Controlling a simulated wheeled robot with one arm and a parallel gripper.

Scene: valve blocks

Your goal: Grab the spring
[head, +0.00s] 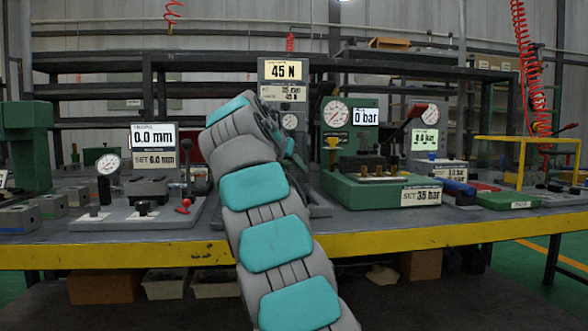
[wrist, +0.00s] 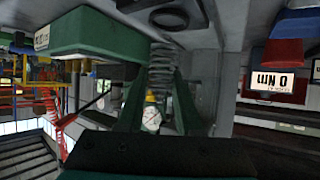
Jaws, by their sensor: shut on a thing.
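The spring (wrist: 162,62) is a dark grey coil in the wrist view, upper middle. It stands between the two long dark green fingers of my gripper (wrist: 161,80), which are shut on it. One end of the spring meets a grey part at the top of the picture. I cannot tell whether it is still seated there or apart from it. In the head view my grey and teal arm reaches over the bench to a rig with a "45 N" display (head: 283,70). The arm hides the spring and most of my gripper there.
The bench (head: 420,238) has a yellow front edge. A gauge stand reading "0.0 mm" (head: 153,137) is left of my arm. A green block with a "0 bar" gauge (head: 385,193) is close on the right. A yellow frame (head: 525,140) stands further right.

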